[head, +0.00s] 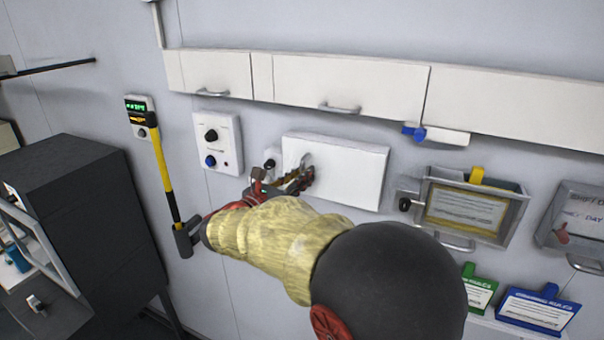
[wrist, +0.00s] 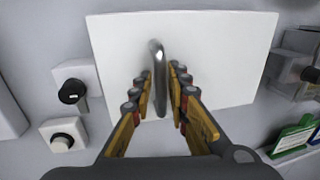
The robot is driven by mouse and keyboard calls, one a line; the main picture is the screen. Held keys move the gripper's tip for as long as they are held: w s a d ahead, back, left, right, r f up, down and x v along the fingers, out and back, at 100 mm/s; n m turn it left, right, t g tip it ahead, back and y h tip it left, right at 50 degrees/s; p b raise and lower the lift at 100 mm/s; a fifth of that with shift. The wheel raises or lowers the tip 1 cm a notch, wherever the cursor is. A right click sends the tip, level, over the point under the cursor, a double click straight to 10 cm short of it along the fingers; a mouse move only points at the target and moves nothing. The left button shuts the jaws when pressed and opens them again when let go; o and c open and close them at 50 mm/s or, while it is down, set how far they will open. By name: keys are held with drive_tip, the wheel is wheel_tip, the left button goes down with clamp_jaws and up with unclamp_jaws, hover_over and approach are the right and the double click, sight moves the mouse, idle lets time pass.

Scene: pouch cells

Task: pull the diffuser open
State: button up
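The diffuser looks to be the flat white rectangular panel (head: 355,172) on the wall, which also fills the upper middle of the wrist view (wrist: 230,60). It lies close to the wall. Its upright metal bar handle (wrist: 157,75) stands out from its face, and the handle's top shows in the head view (head: 306,159). My gripper (wrist: 160,78) is open, with its yellow and red fingers on either side of the handle. A narrow gap shows on each side. In the head view my gripper (head: 297,181) covers the handle's lower part.
A control box with knobs (head: 218,143) and a small knob unit (head: 271,162) sit left of the panel. Cabinets (head: 345,90) run above it. A clear bin (head: 510,207) hangs to the right. A yellow-black rod (head: 165,175) and dark cabinet (head: 75,190) stand left.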

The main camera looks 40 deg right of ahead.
drive_tip(key=shift+d, duration=0.25)
drive_tip(key=shift+c, duration=0.6)
clamp_jaws()
